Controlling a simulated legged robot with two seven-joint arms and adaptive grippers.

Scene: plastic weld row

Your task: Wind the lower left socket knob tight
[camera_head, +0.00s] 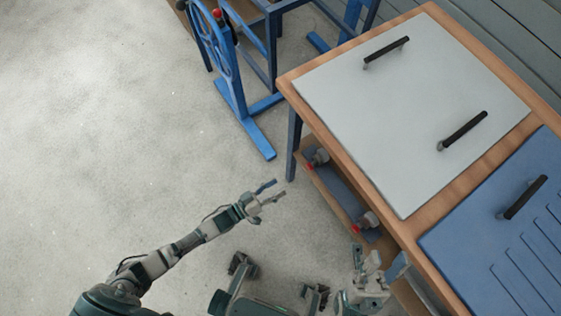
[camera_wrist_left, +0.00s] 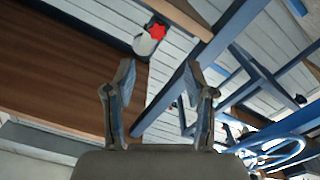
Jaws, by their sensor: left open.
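The left one (camera_head: 317,158) is near the bench's corner leg, and the right one (camera_head: 367,221) is further along. My left gripper (camera_head: 277,190) is open and empty, left of and apart from the left socket. In the left wrist view, a socket with a red star-shaped knob (camera_wrist_left: 157,31) shows beyond the open fingers (camera_wrist_left: 158,68). I cannot tell from the picture how tight it is. My right gripper (camera_head: 370,275) is near the bench's front, below the right socket; its finger opening is unclear.
The bench top carries a pale panel (camera_head: 400,110) and a blue panel (camera_head: 490,230), with black handles. A blue frame with a wheel (camera_head: 228,65) stands behind the bench's left end. The bench's blue leg (camera_head: 293,145) is close to the left socket. Floor at left is clear.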

